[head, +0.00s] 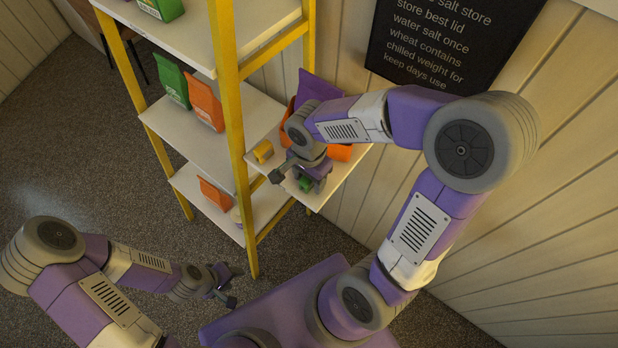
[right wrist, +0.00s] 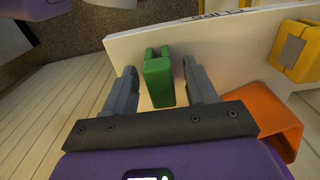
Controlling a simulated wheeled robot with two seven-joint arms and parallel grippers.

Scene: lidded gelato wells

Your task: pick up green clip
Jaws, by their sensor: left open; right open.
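The green clip (right wrist: 158,80) lies on the white side shelf, between the two open fingers of my right gripper (right wrist: 160,84) in the right wrist view. A gap shows on each side of it, so the fingers do not appear to touch it. In the head view the green clip (head: 305,183) shows just below my right gripper (head: 312,184), partly hidden by it. My left gripper (head: 228,284) is open and empty, low over the floor at the left, far from the clip.
A yellow clip (head: 263,152) sits on the same white shelf (head: 325,190). A yellow-framed rack (head: 228,100) with green and orange bags rises to the left. The plank wall is to the right.

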